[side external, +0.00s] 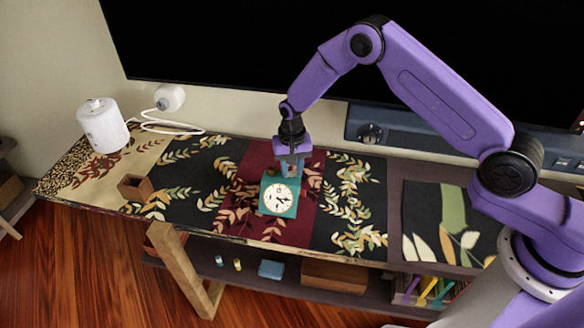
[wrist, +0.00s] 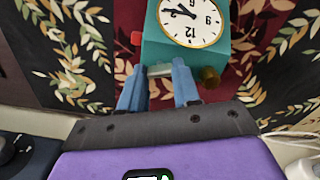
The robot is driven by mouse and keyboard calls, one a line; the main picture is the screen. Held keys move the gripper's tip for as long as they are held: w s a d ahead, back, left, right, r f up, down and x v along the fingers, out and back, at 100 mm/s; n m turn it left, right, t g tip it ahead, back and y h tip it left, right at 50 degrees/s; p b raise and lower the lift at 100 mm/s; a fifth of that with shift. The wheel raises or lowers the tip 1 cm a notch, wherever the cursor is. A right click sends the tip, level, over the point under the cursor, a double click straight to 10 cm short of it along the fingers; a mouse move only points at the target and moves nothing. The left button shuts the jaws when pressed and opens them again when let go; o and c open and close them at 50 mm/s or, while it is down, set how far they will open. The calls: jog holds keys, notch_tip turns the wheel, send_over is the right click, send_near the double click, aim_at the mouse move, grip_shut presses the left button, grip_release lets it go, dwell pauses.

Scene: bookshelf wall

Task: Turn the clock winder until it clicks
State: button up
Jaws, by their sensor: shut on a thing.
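A teal box clock (side external: 279,194) with a round white face stands on the runner. It also shows in the wrist view (wrist: 200,58), its face upside down. My gripper (side external: 291,168) points down at the top rear of the clock. In the wrist view its two blue fingers (wrist: 160,74) are closed on a small pale grey-green bar (wrist: 160,70) at the clock's top, which looks like the winder. A brass knob (wrist: 210,76) is right of the fingers, and a red button (wrist: 136,39) is at the clock's left edge. The bar's full shape is hidden by the fingers.
A patterned runner (side external: 214,195) covers the long shelf top. A brown wooden cup (side external: 135,188) and a white cylinder (side external: 102,124) with a cable stand at left. A large dark screen (side external: 240,50) is behind. Small items lie on the shelf below. The runner around the clock is clear.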

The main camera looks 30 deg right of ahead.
aim_at(292, 172)
jog(key=shift+r, duration=0.1)
dwell(0.3)
jog(key=o, duration=1.1)
jog(key=shift+c, duration=0.2)
notch_tip(292, 172, up, 17)
jog(key=shift+r, duration=0.15)
